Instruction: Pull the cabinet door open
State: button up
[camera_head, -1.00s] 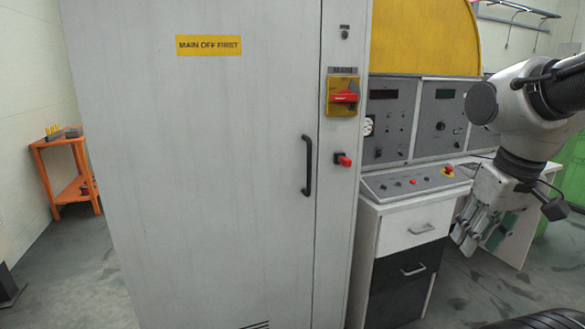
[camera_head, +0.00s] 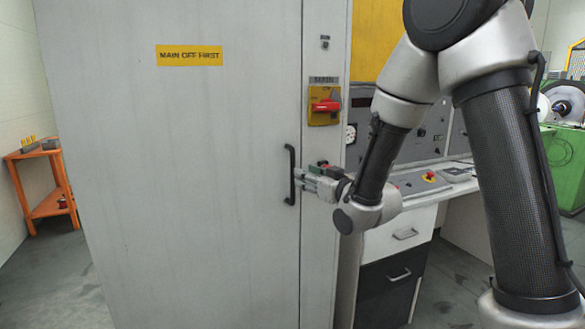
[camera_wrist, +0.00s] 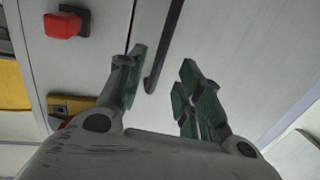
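The cabinet door (camera_head: 180,200) is a tall, light grey panel and looks shut, flush with the frame beside it. Its black upright bar handle (camera_head: 290,175) is near the door's right edge. My gripper (camera_head: 300,180) reaches in from the right, with its fingertips at the lower half of the handle. In the wrist view, my gripper (camera_wrist: 162,62) is open, with green-padded fingers apart. The dark handle (camera_wrist: 169,45) shows between the fingertips in that view, with its lower end visible. I cannot tell whether either finger touches it.
A red main switch (camera_head: 325,106) on a yellow plate is on the frame right of the door. A red knob (camera_wrist: 62,25) is close to my gripper in the wrist view. A control desk (camera_head: 415,185) with drawers stands to the right. Open floor lies left, near an orange stand (camera_head: 48,205).

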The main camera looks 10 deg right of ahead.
aim_at(294, 167)
jog(key=x, duration=0.5)
jog(key=r+x, duration=0.1)
jog(key=x, duration=0.1)
jog(key=shift+w+a, duration=0.2)
jog(key=shift+w, duration=0.15)
grip_shut()
